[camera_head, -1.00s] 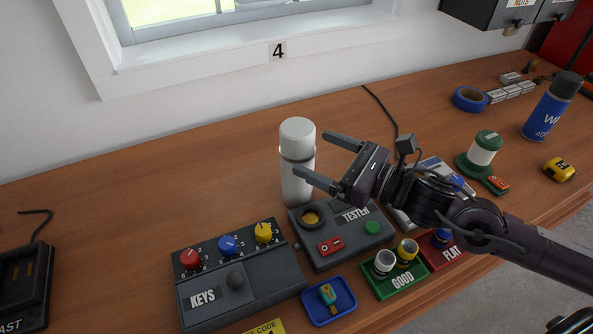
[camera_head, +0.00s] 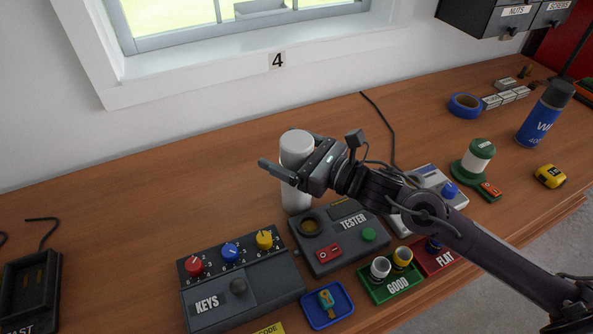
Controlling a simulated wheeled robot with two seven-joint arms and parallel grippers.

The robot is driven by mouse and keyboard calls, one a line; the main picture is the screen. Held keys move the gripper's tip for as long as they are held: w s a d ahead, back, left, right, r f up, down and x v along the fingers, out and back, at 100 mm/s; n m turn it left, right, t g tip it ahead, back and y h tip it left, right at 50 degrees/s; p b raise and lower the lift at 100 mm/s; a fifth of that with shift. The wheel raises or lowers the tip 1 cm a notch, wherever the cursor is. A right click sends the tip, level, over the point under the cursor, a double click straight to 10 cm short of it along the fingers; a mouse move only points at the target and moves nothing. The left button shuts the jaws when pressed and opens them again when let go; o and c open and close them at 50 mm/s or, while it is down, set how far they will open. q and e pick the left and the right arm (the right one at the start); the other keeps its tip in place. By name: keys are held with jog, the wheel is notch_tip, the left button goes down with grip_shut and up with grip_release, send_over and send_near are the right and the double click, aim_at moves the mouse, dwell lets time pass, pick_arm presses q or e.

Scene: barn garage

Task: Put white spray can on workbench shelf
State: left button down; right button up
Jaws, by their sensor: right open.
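The white spray can (camera_head: 297,149) stands upright on the wooden workbench (camera_head: 150,200), behind the tester box. My right gripper (camera_head: 287,158) is at the can's upper part, its fingers open on either side of it. One finger shows in front of the can; the other is mostly hidden behind it. I cannot tell whether the fingers touch the can. My left gripper is not in view, and no workbench shelf can be made out for certain.
The tester box (camera_head: 335,240), keys box (camera_head: 240,285), blue tray (camera_head: 327,306) and green GOOD tray (camera_head: 390,284) are close in front of the can. A blue spray can (camera_head: 545,115) and blue tape (camera_head: 465,105) stand at right.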

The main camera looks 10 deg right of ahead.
jog(key=c, duration=1.7)
grip_shut()
jog(key=shift+r, duration=0.1)
